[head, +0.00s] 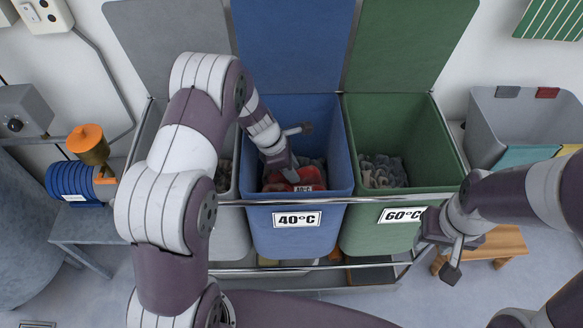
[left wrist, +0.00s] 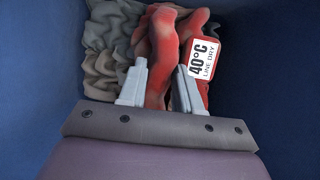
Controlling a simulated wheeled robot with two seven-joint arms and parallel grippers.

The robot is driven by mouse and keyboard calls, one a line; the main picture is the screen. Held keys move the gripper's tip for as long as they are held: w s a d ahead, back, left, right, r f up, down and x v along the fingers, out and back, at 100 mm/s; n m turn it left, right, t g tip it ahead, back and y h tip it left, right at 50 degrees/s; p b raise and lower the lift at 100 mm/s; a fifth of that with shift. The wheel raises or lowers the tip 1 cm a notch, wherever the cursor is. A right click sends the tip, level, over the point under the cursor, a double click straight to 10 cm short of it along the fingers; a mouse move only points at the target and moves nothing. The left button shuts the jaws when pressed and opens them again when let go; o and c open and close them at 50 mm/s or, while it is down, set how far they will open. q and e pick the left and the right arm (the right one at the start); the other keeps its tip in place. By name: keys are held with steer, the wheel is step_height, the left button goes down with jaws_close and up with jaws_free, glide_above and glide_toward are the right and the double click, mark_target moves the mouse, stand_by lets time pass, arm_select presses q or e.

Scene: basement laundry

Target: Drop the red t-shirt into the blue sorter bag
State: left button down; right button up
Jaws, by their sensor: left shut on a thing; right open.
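The blue sorter bag (head: 270,217), labelled 40°C, stands in the middle of the sorter with its lid up. My left gripper (head: 292,170) reaches down inside it. The red t-shirt (left wrist: 163,55) is between the fingers of my left gripper (left wrist: 160,88), which is shut on a fold of it. It also shows in the head view (head: 310,176), partly hidden by the gripper. Its tag reads 40°C line dry. It is inside the bag, at or just above grey-brown laundry (left wrist: 105,45).
A green bag (head: 400,238) labelled 60°C stands on the right, holding grey laundry. A grey bag (head: 228,236) is on the left, largely behind my left arm. A metal rail (head: 330,201) runs across the fronts. A grey bin (head: 525,118) and wooden stool (head: 500,243) are at right.

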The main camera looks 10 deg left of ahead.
arm_select(q)
steer(key=shift+f, duration=0.45)
steer(key=c, duration=0.8)
jaws_free()
steer(key=shift+r, duration=0.1)
